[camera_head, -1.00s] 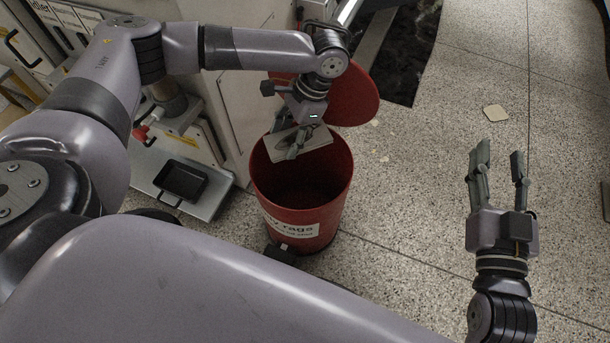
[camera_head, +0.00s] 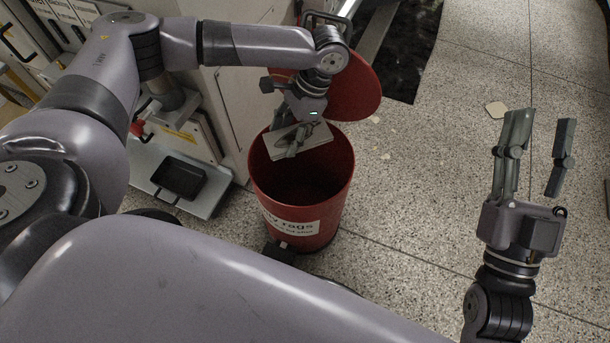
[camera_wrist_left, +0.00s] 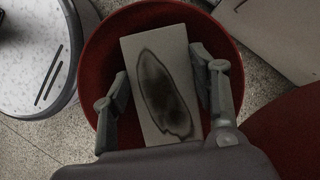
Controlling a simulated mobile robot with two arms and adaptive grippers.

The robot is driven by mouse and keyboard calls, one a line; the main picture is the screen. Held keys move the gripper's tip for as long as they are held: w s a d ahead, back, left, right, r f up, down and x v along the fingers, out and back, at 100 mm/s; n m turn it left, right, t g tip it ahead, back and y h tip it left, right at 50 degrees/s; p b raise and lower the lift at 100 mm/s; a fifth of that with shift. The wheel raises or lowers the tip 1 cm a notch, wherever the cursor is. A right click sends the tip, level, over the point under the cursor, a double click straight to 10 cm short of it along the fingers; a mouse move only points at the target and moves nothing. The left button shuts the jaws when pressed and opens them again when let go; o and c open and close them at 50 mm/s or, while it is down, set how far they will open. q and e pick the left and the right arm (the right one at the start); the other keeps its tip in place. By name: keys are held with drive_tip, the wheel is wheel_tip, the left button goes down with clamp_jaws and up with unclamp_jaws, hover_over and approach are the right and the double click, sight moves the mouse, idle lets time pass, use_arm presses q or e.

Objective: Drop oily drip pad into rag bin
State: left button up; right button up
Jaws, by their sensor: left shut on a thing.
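The drip pad (camera_head: 305,139) is a pale flat rectangle with a dark oil stain. In the left wrist view the pad (camera_wrist_left: 160,85) lies between the two fingers, its stained face toward the camera. My left gripper (camera_head: 290,142) is shut on the pad and holds it over the open mouth of the red rag bin (camera_head: 325,195). The bin's red rim also shows around the pad in the left wrist view (camera_wrist_left: 100,50). The bin's round lid (camera_head: 355,90) stands open behind it. My right gripper (camera_head: 540,150) is open and empty, over the floor at the right.
A low platform with a black tray (camera_head: 180,180) stands left of the bin. A pale cabinet (camera_head: 232,110) is behind the bin. The floor between bin and right gripper is largely clear.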

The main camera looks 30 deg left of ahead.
use_arm(q)
drive_tip(key=o, duration=1)
drive_tip(key=shift+o, duration=0.2)
drive_tip(key=shift+r, duration=0.1)
wheel_tip(320, 180, up, 10)
